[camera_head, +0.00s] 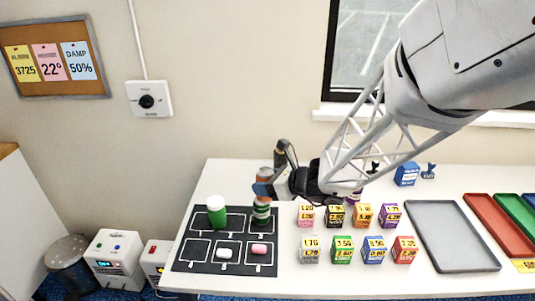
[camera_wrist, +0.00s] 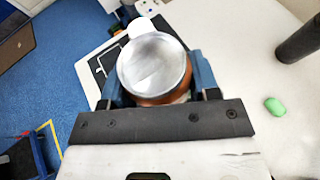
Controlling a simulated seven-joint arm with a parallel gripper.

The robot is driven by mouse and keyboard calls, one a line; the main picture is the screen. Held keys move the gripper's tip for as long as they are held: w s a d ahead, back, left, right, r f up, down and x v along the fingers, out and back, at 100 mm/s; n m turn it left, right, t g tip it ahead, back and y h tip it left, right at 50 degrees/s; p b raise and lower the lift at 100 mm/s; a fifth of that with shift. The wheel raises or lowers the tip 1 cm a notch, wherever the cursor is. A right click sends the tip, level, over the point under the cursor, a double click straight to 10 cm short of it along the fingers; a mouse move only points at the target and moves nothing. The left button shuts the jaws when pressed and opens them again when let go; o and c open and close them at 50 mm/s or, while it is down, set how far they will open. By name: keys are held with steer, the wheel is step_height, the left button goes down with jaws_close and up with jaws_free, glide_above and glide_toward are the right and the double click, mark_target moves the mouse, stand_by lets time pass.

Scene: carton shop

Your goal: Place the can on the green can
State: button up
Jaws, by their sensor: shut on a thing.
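My gripper (camera_head: 264,188) has blue fingers and is shut on an orange-brown can (camera_head: 265,173) with a silvery top. In the wrist view the held can (camera_wrist: 155,68) sits between the two fingers (camera_wrist: 155,90), its round metal top facing the camera. Directly below it in the head view, a dark green can with pale bands (camera_head: 261,214) stands upright on the black mat.
A bright green container with a white lid (camera_head: 216,212) stands close on the left. The black mat (camera_head: 195,268) also carries a white and a pink piece. Several small coloured cartons (camera_head: 343,247) stand to the right, before a grey tray (camera_head: 450,235).

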steer(key=shift+w+a+f, duration=0.1)
steer(key=shift+w+a, duration=0.15)
steer(key=shift+w, duration=0.5)
steer(key=shift+w+a+f, duration=0.1)
steer(key=shift+w+a, duration=0.2)
steer(key=shift+w, duration=0.45)
steer(key=shift+w+a, duration=0.25)
steer(key=shift+w, duration=0.5)
steer(key=shift+f, duration=1.75)
steer(key=shift+f, duration=0.1)
steer(key=o, duration=0.9)
